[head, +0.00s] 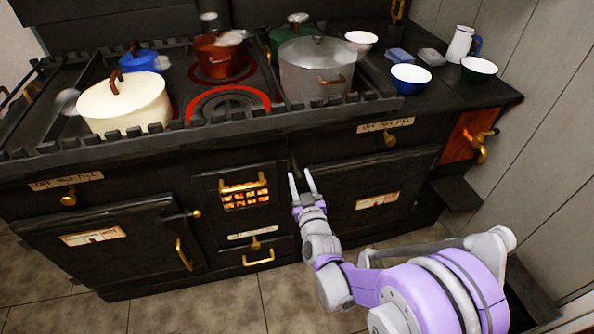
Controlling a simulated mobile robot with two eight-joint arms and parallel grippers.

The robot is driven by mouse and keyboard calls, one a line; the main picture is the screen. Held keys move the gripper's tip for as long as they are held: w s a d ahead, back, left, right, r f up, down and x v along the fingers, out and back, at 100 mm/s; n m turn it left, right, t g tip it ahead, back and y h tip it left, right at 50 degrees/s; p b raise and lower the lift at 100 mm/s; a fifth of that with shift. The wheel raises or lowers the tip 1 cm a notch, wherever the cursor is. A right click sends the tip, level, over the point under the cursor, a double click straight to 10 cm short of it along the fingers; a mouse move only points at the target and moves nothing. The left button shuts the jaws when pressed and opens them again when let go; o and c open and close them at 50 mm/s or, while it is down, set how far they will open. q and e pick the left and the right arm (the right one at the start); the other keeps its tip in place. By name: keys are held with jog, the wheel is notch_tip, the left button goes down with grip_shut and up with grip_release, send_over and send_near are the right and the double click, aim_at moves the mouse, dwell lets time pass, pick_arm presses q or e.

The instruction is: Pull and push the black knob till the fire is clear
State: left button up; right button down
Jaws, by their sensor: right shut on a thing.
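The black stove (150,165) fills the view, and a fire glows orange behind the bars of its small middle grate door (246,197). My right gripper (301,178) is at the stove front, just right of that door, with its two pale fingers pointing up. It is shut on the black knob (297,174), which is dark against the dark stove and hard to make out between the fingers. My left gripper is out of view.
A cream pot (125,103), a blue pot (140,61), a copper pot (218,57) and a large grey pot (316,75) stand on the stovetop behind a raised rail. Bowls and a white jug (460,45) stand at the right. Brass handles stick out from the front. Tiled floor is clear at front left.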

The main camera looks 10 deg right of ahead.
jog(key=shift+c, duration=2.1)
grip_release()
jog(key=s, duration=1)
jog(key=shift+s+p, duration=0.3)
jog(key=shift+s, duration=0.1)
jog(key=shift+c, duration=0.3)
